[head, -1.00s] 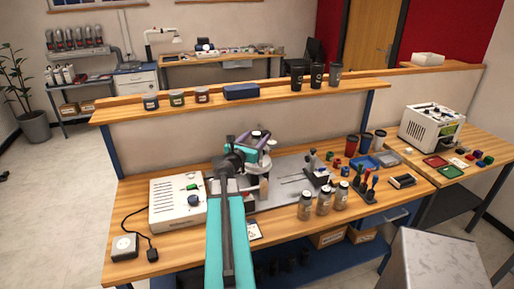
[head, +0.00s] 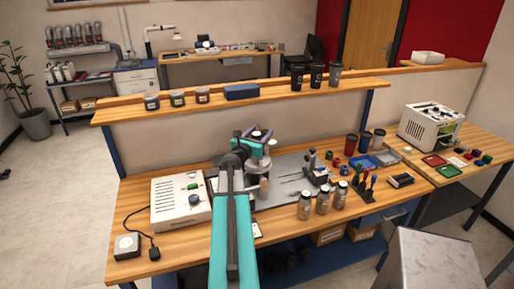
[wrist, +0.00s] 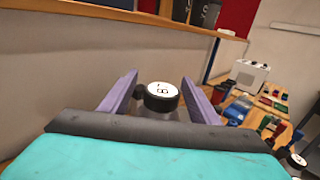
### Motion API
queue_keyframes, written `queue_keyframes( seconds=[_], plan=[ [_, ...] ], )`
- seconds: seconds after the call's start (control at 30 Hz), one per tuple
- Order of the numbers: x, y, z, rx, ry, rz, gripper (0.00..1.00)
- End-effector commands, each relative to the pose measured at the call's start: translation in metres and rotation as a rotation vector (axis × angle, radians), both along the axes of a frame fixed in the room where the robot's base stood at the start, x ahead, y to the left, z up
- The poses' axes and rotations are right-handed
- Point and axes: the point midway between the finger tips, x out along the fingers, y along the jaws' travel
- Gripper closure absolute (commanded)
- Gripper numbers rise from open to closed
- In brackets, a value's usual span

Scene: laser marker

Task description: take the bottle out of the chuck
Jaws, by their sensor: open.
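In the wrist view, a bottle (wrist: 161,97) with a black cap and a white numbered top stands between the two purple fingers of my gripper (wrist: 160,77). The fingers are open, one on each side of the cap, and I cannot tell whether either touches it. The bottle's lower part is hidden behind my wrist. In the head view, my gripper (head: 260,134) is over the laser marker area at the bench's middle, and my arm covers most of what is there. The chuck is hidden behind my arm and cannot be made out clearly.
Three capped bottles (head: 322,201) stand at the bench's front edge. A white control box (head: 180,204) is left of my arm. Screwdrivers in a stand (head: 365,183), cups (head: 351,145) and blue trays (head: 366,162) are to the right. A shelf (head: 270,93) runs behind.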

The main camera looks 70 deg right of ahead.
Motion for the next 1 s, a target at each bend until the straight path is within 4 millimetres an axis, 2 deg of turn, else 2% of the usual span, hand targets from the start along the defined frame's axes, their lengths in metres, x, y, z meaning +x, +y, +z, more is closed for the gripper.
queue_keyframes(
  seconds=[0.23,0.27,0.5,0.6,1.0],
  plan=[
    [0.0000,0.0001,0.0002,0.000,0.000,0.000,0.44],
    [0.0000,0.0001,0.0003,0.000,0.000,0.000,0.47],
    [0.0001,0.0001,0.0002,0.000,0.000,0.000,0.88],
    [0.0002,0.0002,0.0005,-0.001,0.000,0.000,1.00],
    [0.0004,0.0002,0.0036,-0.001,0.000,0.000,1.00]
  ],
)
